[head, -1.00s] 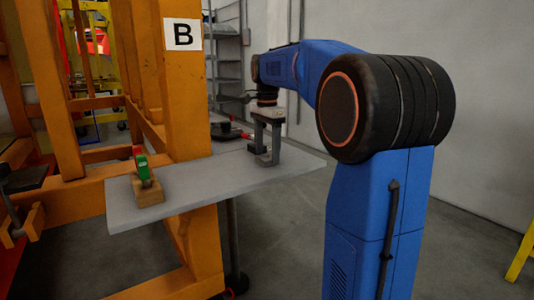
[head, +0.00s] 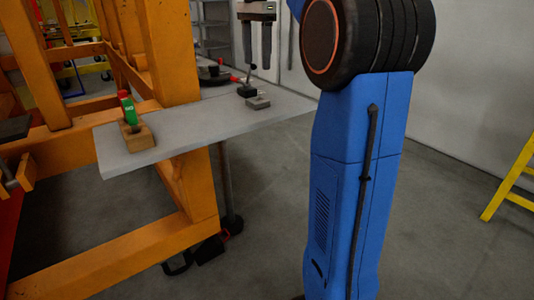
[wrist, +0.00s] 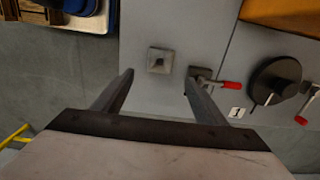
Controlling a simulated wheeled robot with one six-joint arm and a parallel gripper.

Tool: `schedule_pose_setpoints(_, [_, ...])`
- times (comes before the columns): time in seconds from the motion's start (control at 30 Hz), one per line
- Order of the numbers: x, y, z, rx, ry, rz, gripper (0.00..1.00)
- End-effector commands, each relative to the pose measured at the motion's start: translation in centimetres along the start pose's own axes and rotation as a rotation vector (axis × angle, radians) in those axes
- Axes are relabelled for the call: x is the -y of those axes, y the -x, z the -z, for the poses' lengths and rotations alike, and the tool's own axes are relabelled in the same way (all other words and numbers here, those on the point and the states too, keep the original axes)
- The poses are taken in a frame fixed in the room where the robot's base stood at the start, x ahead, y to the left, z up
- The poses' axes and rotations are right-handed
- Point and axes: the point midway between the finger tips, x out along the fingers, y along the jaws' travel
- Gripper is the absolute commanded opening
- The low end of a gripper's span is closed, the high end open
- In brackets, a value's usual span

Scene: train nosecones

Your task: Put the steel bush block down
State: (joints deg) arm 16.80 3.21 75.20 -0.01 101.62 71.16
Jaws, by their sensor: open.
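The steel bush block (head: 258,102) is a small grey square block lying on the grey shelf near its right end. In the wrist view the block (wrist: 160,60) shows a dark hole in its top and lies just beyond the fingertips. My gripper (head: 259,64) is above the shelf, fingers pointing down, apart and empty. In the wrist view my gripper (wrist: 158,80) has its two fingers spread, with bare shelf between them. The block is clear of both fingers.
A dark clamp (head: 248,90) stands right beside the block; its red handle (wrist: 231,85) shows in the wrist view. A black round part (wrist: 275,80) lies farther along the shelf (head: 195,120). A wooden block with a green-and-red item (head: 127,108) sits near the left end. Orange frame posts (head: 172,50) stand behind.

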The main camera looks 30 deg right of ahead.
Motion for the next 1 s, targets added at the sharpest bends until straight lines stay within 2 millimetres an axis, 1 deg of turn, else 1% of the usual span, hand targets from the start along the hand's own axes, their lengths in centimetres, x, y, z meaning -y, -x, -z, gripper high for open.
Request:
schedule_pose_setpoints(0.07, [-0.3,-0.1,-0.3,-0.002,0.013,0.004,0.66])
schedule_pose_setpoints(0.17, [-1.3,-0.5,-1.2,-0.006,0.065,0.018,0.66])
schedule_pose_setpoints(0.27, [-3.1,-1.4,-2.9,-0.017,0.167,0.043,0.66])
schedule_pose_setpoints(0.47, [-7.9,-4.8,-6.8,-0.052,0.427,0.105,0.66])
schedule_pose_setpoints(0.6, [-11.5,-7.8,-9.1,-0.083,0.610,0.146,0.66])
schedule_pose_setpoints(0.77, [-15.7,-11.7,-11.5,-0.125,0.814,0.190,0.66])
schedule_pose_setpoints(0.97, [-20.8,-17.4,-13.9,-0.187,1.064,0.241,0.66])
schedule_pose_setpoints(1.0, [-21.9,-18.7,-14.3,-0.200,1.115,0.250,0.66])
